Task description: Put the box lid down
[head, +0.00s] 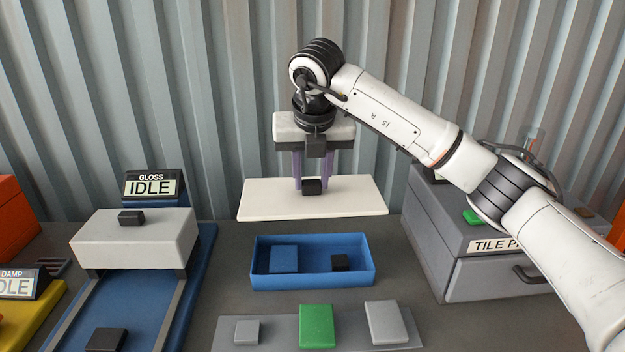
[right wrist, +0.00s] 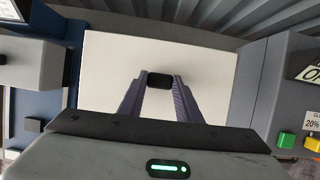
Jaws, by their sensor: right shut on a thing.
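The box lid (head: 350,197) is a flat cream-white board with a black knob (head: 312,187) in its middle. It looks level and appears to be up off the table, behind the blue box; the exact gap below is hard to tell. My right gripper (head: 312,184) points down with its purple fingers shut on the knob. In the right wrist view the lid (right wrist: 115,60) fills the middle, with the knob (right wrist: 159,80) between the fingertips. The open blue box (head: 312,283) holds a blue block (head: 284,259) and a small black block (head: 339,262). My left gripper is out of view.
A grey tray (head: 280,335) with grey and green tiles lies in front of the box. A grey drawer cabinet (head: 450,240) stands right, and a blue-based gloss station (head: 135,240) left. A corrugated wall (head: 220,100) is close behind. Bare table lies on both sides of the box.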

